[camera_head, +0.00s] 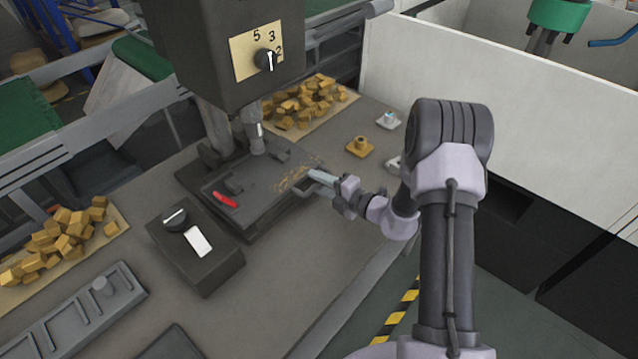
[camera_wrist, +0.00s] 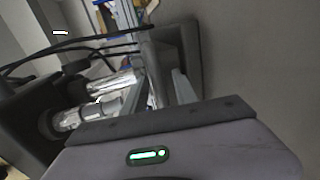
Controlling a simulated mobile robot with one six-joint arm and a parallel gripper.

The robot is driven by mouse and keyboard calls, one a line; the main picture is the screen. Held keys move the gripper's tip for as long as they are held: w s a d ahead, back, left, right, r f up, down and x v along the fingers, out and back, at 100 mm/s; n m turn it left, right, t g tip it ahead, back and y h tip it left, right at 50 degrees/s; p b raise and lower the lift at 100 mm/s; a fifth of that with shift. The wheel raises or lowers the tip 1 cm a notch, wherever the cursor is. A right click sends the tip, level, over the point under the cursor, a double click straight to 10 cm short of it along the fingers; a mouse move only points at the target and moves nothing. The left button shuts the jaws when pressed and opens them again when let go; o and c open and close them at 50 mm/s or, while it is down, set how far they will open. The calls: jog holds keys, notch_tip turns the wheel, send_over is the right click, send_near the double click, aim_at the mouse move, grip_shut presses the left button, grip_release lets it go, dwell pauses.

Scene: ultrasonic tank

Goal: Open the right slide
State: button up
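In the head view, a dark flat machine bed (camera_head: 245,205) with a red lever stands under a grey head unit. At its right edge, a small metal handle-like part (camera_head: 309,190) sticks out, and I take it to be on the right slide. My gripper (camera_head: 320,178) is at this right edge, its fingertips close to that part. In the wrist view, two fingers of my gripper (camera_wrist: 158,88) stand apart, with a dark block (camera_wrist: 178,45) just ahead of them. Whether they touch or clamp anything is unclear.
A dial box (camera_head: 195,245) stands in front of the bed. Brass pieces (camera_head: 305,103) lie in piles at the back and left (camera_head: 65,240). A brass fitting (camera_head: 360,145) and small grey parts lie right of the machine. A white wall (camera_head: 500,90) bounds the right side.

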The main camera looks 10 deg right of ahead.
grip_shut()
dwell(1.3)
